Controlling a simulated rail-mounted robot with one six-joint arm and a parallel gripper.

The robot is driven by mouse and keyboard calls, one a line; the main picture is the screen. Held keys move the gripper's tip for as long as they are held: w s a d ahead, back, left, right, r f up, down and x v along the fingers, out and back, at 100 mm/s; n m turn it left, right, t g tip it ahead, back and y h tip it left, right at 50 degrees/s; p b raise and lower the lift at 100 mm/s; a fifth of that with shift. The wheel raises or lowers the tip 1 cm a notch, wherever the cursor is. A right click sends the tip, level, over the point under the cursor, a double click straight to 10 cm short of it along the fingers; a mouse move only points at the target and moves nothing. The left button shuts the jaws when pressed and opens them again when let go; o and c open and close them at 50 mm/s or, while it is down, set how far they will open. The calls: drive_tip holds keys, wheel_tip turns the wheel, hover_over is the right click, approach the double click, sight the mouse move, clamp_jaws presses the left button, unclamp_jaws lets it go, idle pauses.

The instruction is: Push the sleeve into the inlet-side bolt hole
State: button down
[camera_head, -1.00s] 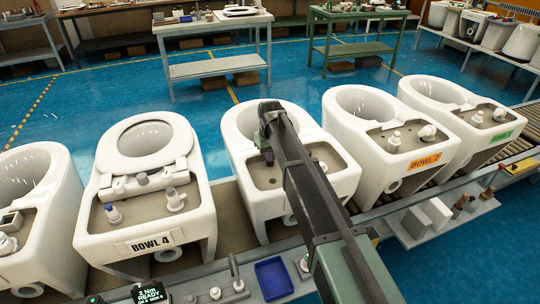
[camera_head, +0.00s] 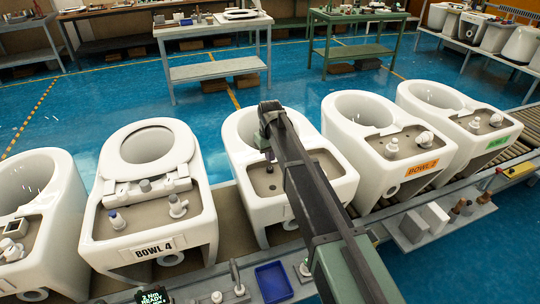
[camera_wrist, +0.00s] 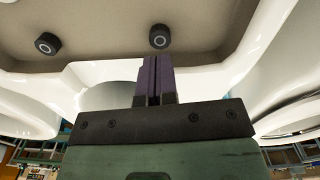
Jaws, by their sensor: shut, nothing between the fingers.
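My gripper (camera_wrist: 153,80) has purple fingers that are shut together and empty. In the wrist view its tips are just below a black round sleeve (camera_wrist: 160,36) with a pale ring at its centre. A second, similar black sleeve (camera_wrist: 47,43) is to the left. Both are at the grey-brown deck (camera_wrist: 105,22) of a white toilet bowl; I cannot tell how deep either sits or whether the tips touch one. In the head view my arm reaches over the middle bowl (camera_head: 241,165), with the gripper low by its deck, partly hidden by the arm.
Bowl 4 (camera_head: 152,250) stands to the left and Bowl 2 (camera_head: 424,166) to the right, with upright fittings on their decks. A blue tray (camera_head: 273,282) and small tools are on the front rail. Blue floor and work tables are behind.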

sight(270, 168)
wheel_tip(270, 168, up, 11)
drive_tip(key=p, duration=1)
drive_tip(key=s+d+m, duration=0.3)
drive_tip(key=s+d, duration=0.8)
drive_tip(key=s, duration=0.3)
drive_tip(key=s+d+f+m+b, duration=0.1)
drive_tip(key=s+d+m, duration=0.2)
drive_tip(key=s+d, duration=0.7)
drive_tip(key=s, duration=0.5)
drive_tip(key=shift+d, duration=0.4)
